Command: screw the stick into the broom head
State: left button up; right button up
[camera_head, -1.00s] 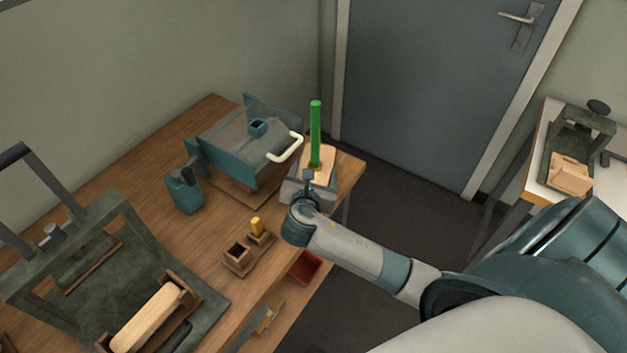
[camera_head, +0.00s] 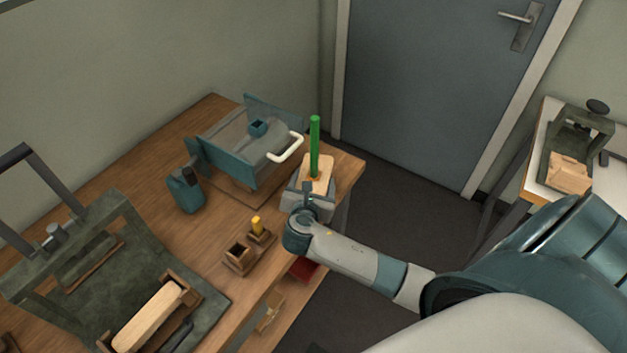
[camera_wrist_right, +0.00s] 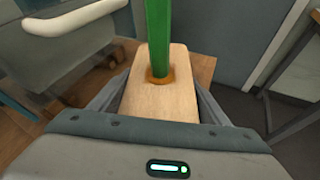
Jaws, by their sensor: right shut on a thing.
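The wooden broom head (camera_head: 318,172) is a pale block near the far right corner of the workbench. The green stick (camera_head: 314,145) stands upright in it, and an orange-brown ring (camera_wrist_right: 160,79) surrounds the stick's foot. How deep the stick sits is hidden. My right gripper (camera_head: 311,192) is shut on the broom head; in the right wrist view its fingers lie along both sides of the block (camera_wrist_right: 160,105). Whether the block touches the bench is hidden. My left gripper is not in view.
A teal-sided machine with a white handle (camera_head: 285,147) stands just left of the broom head. A teal bottle (camera_head: 185,191) and a small wooden holder with a yellow peg (camera_head: 256,224) are nearer. A dark green fixture (camera_head: 212,301) holds another block. A side table (camera_head: 538,187) stands right.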

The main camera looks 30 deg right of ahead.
jog(key=o, duration=2.1)
jog(key=b+v, duration=0.1)
jog(key=v, duration=1.1)
jog(key=shift+r, duration=0.1)
